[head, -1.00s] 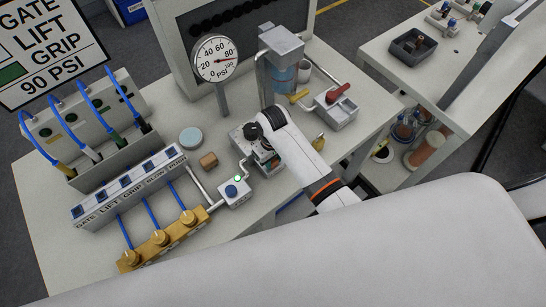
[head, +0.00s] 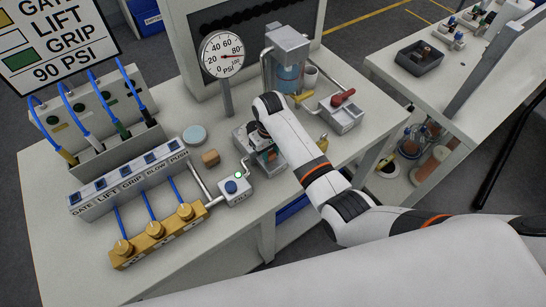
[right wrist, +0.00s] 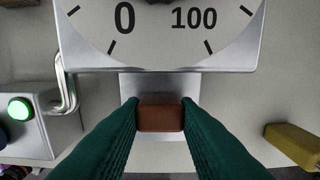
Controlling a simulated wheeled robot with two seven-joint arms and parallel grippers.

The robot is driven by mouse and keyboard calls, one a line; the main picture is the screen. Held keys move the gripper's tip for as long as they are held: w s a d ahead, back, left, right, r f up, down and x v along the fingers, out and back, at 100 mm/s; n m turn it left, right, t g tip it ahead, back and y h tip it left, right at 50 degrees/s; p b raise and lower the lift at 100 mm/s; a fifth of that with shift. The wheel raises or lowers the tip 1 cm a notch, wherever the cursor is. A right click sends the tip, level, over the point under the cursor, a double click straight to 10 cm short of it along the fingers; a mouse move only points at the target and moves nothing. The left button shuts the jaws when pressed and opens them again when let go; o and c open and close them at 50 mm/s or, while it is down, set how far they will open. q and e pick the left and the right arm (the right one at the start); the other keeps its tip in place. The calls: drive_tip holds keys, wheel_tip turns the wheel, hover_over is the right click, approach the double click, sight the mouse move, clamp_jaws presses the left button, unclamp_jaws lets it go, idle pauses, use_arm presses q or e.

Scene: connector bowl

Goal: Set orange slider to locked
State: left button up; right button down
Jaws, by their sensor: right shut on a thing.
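In the right wrist view, a small reddish-brown block (right wrist: 160,116) sits between the two green fingertips of my right gripper (right wrist: 160,105). It appears to be the orange slider, though its colour looks dark here. The fingers are shut on it from both sides. It lies in front of a grey plate below a dial (right wrist: 160,30) marked 0 and 100. In the head view, my right gripper (head: 262,132) is down at a small grey device (head: 244,143), and my wrist hides most of it. A little orange (head: 271,154) shows there. No locked mark is readable. My left gripper is out of view.
A box with a lit green button (head: 235,186) stands left of the device; the button also shows in the right wrist view (right wrist: 20,108). A yellow piece (right wrist: 295,144) lies to the right.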

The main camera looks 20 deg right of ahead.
sight(270, 152)
drive_tip(key=c, duration=1.3)
unclamp_jaws()
drive_tip(key=shift+w, duration=0.1)
drive_tip(key=shift+o, duration=1.1)
drive_tip(key=shift+w, duration=0.1)
drive_tip(key=shift+r, duration=0.2)
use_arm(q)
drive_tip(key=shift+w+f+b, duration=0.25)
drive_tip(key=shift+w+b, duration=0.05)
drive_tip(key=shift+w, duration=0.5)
use_arm(e)
wheel_tip(270, 152, up, 12)
drive_tip(key=shift+f, duration=0.2)
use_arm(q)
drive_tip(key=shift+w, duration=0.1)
